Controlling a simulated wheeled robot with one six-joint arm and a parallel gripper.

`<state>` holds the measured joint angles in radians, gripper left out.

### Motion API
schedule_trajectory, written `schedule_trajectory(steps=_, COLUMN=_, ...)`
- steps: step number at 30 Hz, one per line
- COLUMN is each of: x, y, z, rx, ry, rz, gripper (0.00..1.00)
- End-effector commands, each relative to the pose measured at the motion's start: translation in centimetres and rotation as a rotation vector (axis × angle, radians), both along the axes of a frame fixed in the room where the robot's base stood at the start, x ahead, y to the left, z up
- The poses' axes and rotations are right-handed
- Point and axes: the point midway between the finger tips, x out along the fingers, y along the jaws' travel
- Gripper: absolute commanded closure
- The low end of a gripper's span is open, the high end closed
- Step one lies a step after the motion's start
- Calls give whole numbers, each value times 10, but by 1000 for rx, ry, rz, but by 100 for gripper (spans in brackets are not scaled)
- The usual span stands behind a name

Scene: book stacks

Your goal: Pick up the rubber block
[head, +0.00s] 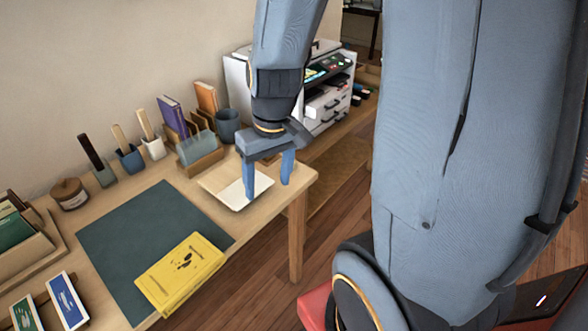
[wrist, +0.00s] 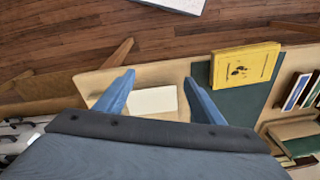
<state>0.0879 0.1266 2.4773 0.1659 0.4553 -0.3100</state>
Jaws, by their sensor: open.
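My gripper (head: 268,185) is open, its two blue fingers pointing down over the right end of the table. No other thing is clearly a rubber block.
A yellow book (head: 181,273) lies across the front of a dark green mat (head: 140,225). Small holders, a blue cup (head: 228,125) and upright books (head: 173,117) line the wall side. The mat's rear is clear.

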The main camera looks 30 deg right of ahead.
Motion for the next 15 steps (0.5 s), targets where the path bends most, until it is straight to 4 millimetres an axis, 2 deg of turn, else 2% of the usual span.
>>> schedule_trajectory(steps=3, x=43, y=-24, z=-16, rx=43, ry=-47, rz=51, gripper=38)
schedule_trajectory(steps=5, x=64, y=-40, z=-23, rx=56, ry=-82, rz=85, gripper=38)
schedule_trajectory(steps=9, x=108, y=-83, z=-40, rx=62, ry=-167, rz=154, gripper=38)
schedule_trajectory(steps=15, x=146, y=-141, z=-59, rx=32, ry=-261, rz=223, gripper=38)
